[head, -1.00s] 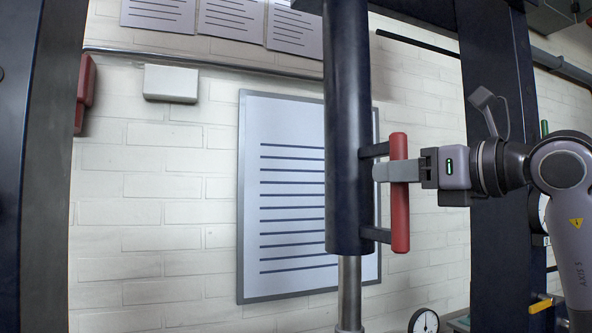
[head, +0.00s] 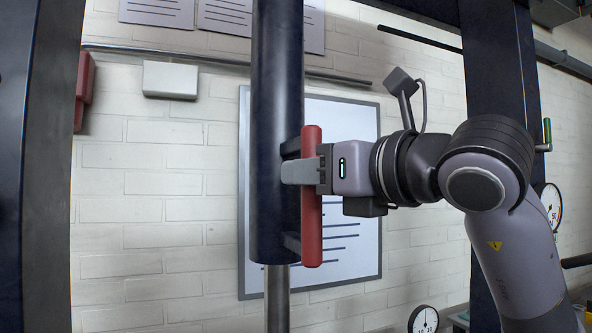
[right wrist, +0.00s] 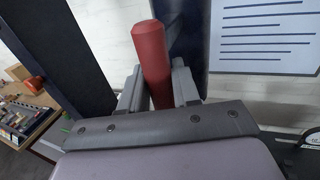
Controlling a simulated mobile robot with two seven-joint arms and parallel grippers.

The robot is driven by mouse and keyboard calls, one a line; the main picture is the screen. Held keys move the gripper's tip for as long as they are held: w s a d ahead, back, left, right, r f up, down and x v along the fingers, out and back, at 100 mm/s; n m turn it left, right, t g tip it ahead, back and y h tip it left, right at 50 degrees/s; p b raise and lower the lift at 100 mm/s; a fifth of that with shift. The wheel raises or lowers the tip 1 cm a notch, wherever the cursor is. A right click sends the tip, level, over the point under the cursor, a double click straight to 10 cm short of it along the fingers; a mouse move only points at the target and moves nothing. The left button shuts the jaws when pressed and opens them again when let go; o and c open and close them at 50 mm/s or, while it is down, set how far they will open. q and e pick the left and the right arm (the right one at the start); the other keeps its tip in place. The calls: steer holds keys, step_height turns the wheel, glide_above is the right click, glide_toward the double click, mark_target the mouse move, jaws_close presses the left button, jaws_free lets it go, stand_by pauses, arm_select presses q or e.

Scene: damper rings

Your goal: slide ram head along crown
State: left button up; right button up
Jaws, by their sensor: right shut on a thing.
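The ram head is a dark blue vertical cylinder (head: 276,110) hanging in the middle of the head view, with a silver rod (head: 277,300) below it. A red upright handle (head: 311,235) is fixed to its right side by two dark brackets. My right gripper (head: 302,171) is shut on the red handle, at about its middle. In the right wrist view the red handle (right wrist: 151,55) stands between the two grey fingers. The crown is not clearly seen at the top of the head view. My left gripper is not in view.
Dark press columns stand at the left (head: 38,170) and right (head: 497,90). A framed chart (head: 340,125) hangs on the white brick wall behind the ram. Dial gauges (head: 424,320) show at lower right. The wrist view shows a cluttered bench (right wrist: 25,118) at left.

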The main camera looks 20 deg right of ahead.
steer(key=shift+s+a, duration=0.1)
steer(key=shift+a, duration=0.8)
steer(key=o, duration=1.1)
steer(key=shift+d, duration=0.1)
steer(key=shift+s+d, duration=0.1)
steer(key=shift+b+v, duration=0.5)
steer(key=shift+v, duration=0.35)
steer(key=shift+b+v, duration=0.9)
steer(key=shift+v, duration=2.1)
